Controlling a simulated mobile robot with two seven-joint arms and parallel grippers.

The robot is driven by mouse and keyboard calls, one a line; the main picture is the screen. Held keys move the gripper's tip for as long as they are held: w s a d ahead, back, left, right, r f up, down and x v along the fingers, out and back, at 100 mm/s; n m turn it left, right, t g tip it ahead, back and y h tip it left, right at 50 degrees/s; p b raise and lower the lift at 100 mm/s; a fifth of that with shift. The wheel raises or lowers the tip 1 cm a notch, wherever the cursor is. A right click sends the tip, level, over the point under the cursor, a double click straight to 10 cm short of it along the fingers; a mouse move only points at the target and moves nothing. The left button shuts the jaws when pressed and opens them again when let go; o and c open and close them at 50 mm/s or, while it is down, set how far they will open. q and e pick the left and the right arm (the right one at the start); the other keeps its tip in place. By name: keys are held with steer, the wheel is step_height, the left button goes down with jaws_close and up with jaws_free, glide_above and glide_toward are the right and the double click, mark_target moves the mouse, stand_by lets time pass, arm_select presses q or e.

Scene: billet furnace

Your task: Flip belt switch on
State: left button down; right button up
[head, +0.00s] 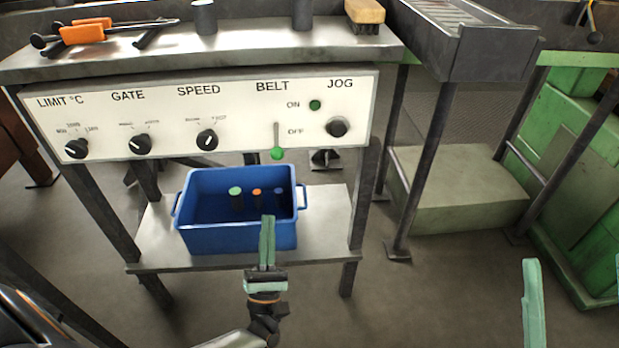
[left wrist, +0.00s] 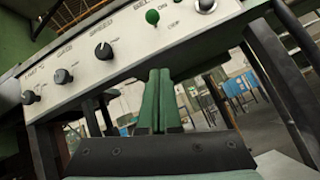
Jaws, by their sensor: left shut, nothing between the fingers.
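The belt switch (head: 277,153) is a lever with a green ball knob on the white control panel (head: 180,122), under the word BELT. Its knob hangs down below the OFF mark. It also shows in the left wrist view (left wrist: 152,17), near the top edge. My left gripper (head: 267,219) is shut and empty, in front of the blue bin and below the knob, apart from it. Its green fingers (left wrist: 159,72) lie together below the panel in the left wrist view. A green finger (head: 533,300) at the lower right seems part of my right gripper; its opening is unclear.
A green lamp (head: 315,105) and the dark JOG knob (head: 337,127) sit right of the switch. The LIMIT, GATE and SPEED knobs are to its left. A blue bin (head: 240,238) with short cylinders stands on the lower shelf (head: 322,215). Tongs (head: 85,33) and a brush (head: 365,12) lie on the bench top.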

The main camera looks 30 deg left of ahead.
mark_target(277, 141)
arm_select(q)
steer(key=shift+w+a+f+n+y, duration=0.2)
steer(key=shift+n+y, duration=0.3)
steer(key=shift+n, duration=0.2)
arm_select(e)
steer(key=shift+s+d+r+n+y, duration=0.1)
steer(key=shift+s+r+n+y, duration=0.15)
steer(key=shift+y, duration=0.25)
arm_select(q)
steer(key=shift+r, duration=0.15)
steer(key=w+r+p, duration=0.1)
steer(key=w+r, duration=0.1)
steer(key=r, duration=0.3)
steer(key=w+a+r+p, duration=0.1)
steer(key=w+r, duration=0.2)
steer(key=r, duration=0.2)
steer(key=shift+w, duration=0.25)
arm_select(e)
step_height(277, 141, up, 2)
steer(key=shift+d+r, duration=0.1)
arm_select(q)
steer(key=shift+p, duration=0.3)
arm_select(e)
steer(key=shift+w+h, duration=0.15)
steer(key=shift+h, duration=0.25)
